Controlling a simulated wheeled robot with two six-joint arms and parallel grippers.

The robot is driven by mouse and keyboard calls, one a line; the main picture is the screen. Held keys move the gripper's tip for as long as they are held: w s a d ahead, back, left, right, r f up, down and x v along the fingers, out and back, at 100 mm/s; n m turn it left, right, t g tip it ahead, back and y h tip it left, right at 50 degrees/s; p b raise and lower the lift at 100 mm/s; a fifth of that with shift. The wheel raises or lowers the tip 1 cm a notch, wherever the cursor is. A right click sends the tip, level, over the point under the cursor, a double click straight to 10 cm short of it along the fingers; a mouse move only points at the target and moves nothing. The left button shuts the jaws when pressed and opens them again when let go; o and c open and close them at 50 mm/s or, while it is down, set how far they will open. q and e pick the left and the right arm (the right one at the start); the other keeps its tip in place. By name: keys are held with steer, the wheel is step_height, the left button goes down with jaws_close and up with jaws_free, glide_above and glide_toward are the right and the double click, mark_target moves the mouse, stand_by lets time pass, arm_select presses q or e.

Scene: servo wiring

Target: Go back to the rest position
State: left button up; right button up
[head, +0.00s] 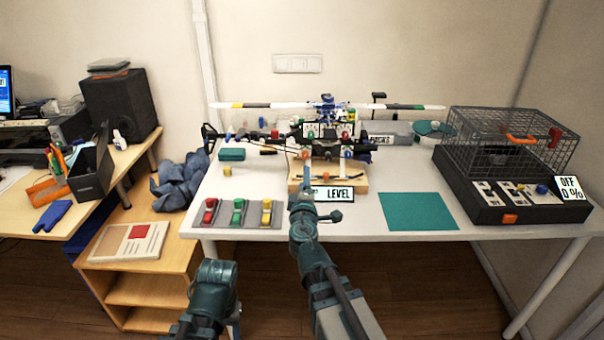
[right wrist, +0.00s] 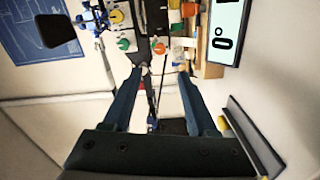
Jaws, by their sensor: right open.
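My right gripper (head: 304,174) reaches over the front of the white table, by the wooden stand (head: 350,177) of a model helicopter's rotor assembly (head: 326,112). In the right wrist view its two fingers (right wrist: 162,72) are spread apart with nothing held between them. Parts of the assembly show beyond the fingertips; I cannot tell whether the fingers touch any of them. My left arm (head: 210,288) is folded low in front of the table, and its gripper is not visible.
A green mat (head: 420,212) is bare on the right. A wire cage (head: 507,140) stands on a black control box (head: 470,211).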

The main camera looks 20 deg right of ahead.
steer(key=shift+s+a, duration=0.15)
steer(key=shift+s, duration=0.45)
steer(key=s+a+m+g+y+p, duration=0.1)
steer(key=s+a+m+g+p, duration=0.2)
steer(key=s+a+g+p, duration=0.2)
steer(key=s+a+f+m+g+y+p, duration=0.1)
steer(key=s+a+m+g+p, duration=0.1)
steer(key=s+a+g+p, duration=0.3)
steer(key=s+a+m+g+y+p, duration=0.1)
steer(key=s+a+m+g+p, duration=0.2)
steer(key=s+p, duration=0.7)
steer(key=s+a+g, duration=0.2)
steer(key=s+g, duration=0.2)
steer(key=s, duration=0.1)
steer(key=shift+s+f+m+g+y, duration=0.2)
steer(key=shift+f+m+g+y, duration=0.1)
steer(key=shift+f+y, duration=0.1)
